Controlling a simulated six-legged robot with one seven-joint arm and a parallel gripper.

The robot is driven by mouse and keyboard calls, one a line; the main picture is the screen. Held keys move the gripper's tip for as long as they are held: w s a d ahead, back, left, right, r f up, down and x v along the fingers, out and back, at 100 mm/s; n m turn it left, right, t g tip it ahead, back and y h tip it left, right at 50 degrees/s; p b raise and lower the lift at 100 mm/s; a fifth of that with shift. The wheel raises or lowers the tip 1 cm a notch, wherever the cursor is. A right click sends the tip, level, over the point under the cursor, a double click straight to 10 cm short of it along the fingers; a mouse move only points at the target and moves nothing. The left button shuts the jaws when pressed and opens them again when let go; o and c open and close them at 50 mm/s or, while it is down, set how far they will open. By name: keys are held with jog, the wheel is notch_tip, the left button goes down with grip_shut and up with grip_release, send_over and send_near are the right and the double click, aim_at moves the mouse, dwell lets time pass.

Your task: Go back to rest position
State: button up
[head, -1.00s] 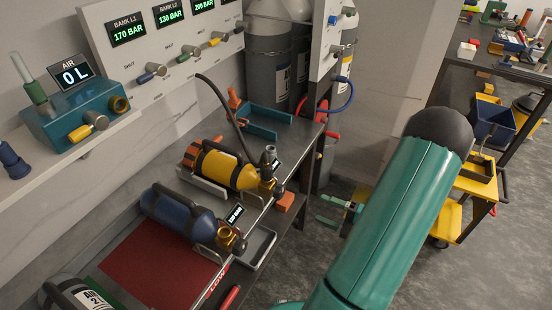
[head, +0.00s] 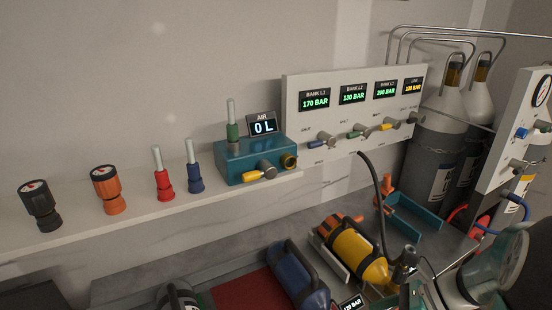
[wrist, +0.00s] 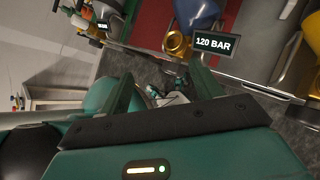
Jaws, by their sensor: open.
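My gripper (wrist: 165,88) shows in the wrist view, its two teal fingers spread apart with nothing held between them. A small display reading 120 BAR (wrist: 216,42) lies close beyond the right finger; whether they touch I cannot tell. Part of my arm shows at the lower right of the head view, beside the bench. The yellow cylinder (head: 356,250) and the blue cylinder (head: 297,276) lie on the bench, left of my arm. The gripper's fingertips are not clear in the head view.
A wall panel (head: 340,130) with pressure displays and valves stands behind the bench. A shelf (head: 90,232) holds gauges, red and blue fittings and a teal AIR box (head: 245,160). Tall grey cylinders (head: 437,140) stand at right. A teal bracket (head: 420,215) sits behind the yellow cylinder.

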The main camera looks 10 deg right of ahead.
jog(key=s+a+r+n+t+h, duration=0.1)
jog(key=a+r+n+h, duration=0.4)
jog(key=n, duration=0.8)
jog(key=s+a+r+n+t+h, duration=0.1)
jog(key=a+r+n+h, duration=0.3)
jog(key=n, duration=1)
jog(key=shift+s+a+r+t+h, duration=0.4)
jog(key=shift+a+r, duration=1.05)
jog(key=shift+r, duration=0.9)
